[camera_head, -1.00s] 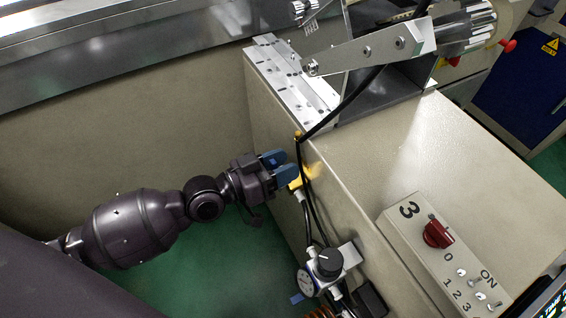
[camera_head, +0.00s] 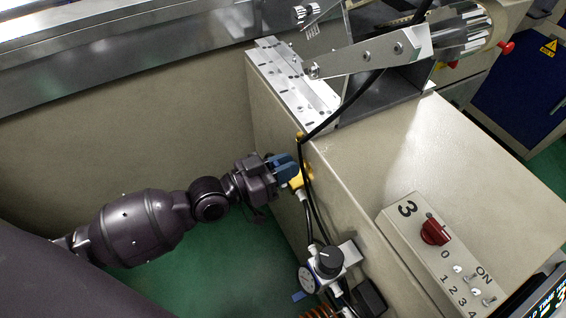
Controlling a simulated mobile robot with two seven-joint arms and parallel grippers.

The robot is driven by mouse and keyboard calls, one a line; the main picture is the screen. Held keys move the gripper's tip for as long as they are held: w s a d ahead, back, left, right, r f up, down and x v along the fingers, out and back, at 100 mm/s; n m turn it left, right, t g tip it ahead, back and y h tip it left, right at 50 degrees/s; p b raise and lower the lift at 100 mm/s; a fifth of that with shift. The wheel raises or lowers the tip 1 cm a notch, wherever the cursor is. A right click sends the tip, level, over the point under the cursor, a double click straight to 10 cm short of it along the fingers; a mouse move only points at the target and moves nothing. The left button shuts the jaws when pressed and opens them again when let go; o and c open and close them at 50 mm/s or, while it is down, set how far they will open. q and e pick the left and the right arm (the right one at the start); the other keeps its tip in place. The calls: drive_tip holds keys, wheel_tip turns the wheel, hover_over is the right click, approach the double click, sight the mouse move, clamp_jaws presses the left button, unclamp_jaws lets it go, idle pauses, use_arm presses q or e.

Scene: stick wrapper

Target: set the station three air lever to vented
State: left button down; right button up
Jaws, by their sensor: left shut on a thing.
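The yellow air lever (camera_head: 301,180) is on the left side face of the beige station cabinet, above the pressure regulator. Black hoses run past it, and part of it is hidden by the gripper. My left gripper (camera_head: 286,168), with blue fingertips, reaches in from the left and is shut on the lever. The lever's exact angle is hard to make out behind the fingers. My right gripper is out of view.
A pressure regulator with a black knob (camera_head: 330,257) and gauge sits below the lever. Green floor (camera_head: 215,290) is open at lower left.

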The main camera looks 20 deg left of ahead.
use_arm(q)
drive_tip(key=shift+d+r+m+p, duration=0.15)
drive_tip(key=shift+r+m+p, duration=0.15)
drive_tip(key=shift+r+m, duration=0.1)
drive_tip(key=shift+s+d+m, duration=0.1)
drive_tip(key=shift+m, duration=0.2)
drive_tip(key=shift+s+d+f+m+p, duration=0.2)
drive_tip(key=shift+m+p, duration=0.2)
drive_tip(key=shift+p, duration=0.15)
drive_tip(key=shift+f, duration=0.15)
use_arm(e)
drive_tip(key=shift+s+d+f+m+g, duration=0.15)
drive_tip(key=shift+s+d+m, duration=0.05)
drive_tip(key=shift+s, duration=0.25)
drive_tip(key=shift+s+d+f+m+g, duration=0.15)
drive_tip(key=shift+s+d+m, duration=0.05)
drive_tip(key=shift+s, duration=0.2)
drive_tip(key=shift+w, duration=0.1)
use_arm(q)
drive_tip(key=c, duration=1)
unclamp_jaws()
drive_tip(key=shift+c, duration=0.2)
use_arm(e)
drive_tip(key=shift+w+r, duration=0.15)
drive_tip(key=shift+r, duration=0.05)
